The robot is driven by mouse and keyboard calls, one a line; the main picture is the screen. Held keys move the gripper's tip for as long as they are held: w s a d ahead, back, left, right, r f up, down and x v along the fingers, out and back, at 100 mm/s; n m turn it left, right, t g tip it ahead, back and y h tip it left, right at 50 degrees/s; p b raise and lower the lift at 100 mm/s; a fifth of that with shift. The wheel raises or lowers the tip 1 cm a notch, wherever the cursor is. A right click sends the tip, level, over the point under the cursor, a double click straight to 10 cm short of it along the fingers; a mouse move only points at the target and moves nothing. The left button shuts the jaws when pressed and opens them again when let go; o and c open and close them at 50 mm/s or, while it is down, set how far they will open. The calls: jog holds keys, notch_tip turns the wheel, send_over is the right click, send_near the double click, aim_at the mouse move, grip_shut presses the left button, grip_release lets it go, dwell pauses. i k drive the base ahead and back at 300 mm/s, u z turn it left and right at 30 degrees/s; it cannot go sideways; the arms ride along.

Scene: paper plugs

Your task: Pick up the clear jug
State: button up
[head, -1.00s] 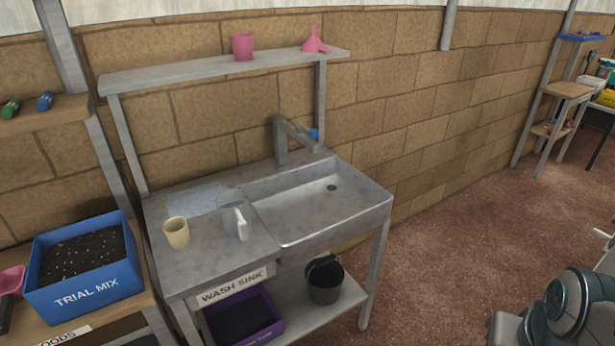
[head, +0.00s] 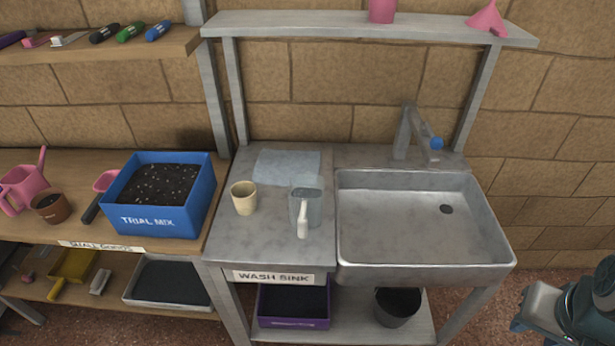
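The clear jug (head: 303,204) stands upright on the metal counter (head: 266,240) of the wash sink, just left of the basin. It looks see-through and bluish grey, and its white handle faces me. A cream cup (head: 243,198) stands a little to its left, apart from it. Part of my arm shows at the lower right corner of the head view. My gripper is not in view.
The sink basin (head: 420,215) with its tap (head: 404,132) lies right of the jug. A flat bluish sheet (head: 287,166) lies behind it. A blue TRIAL MIX box (head: 160,222) sits on the wooden bench at left. A shelf (head: 330,24) runs above.

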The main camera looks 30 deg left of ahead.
aim_at(305, 210)
jog(key=u, duration=0.9)
jog(key=i, duration=0.8)
jog(key=u, duration=0.8)
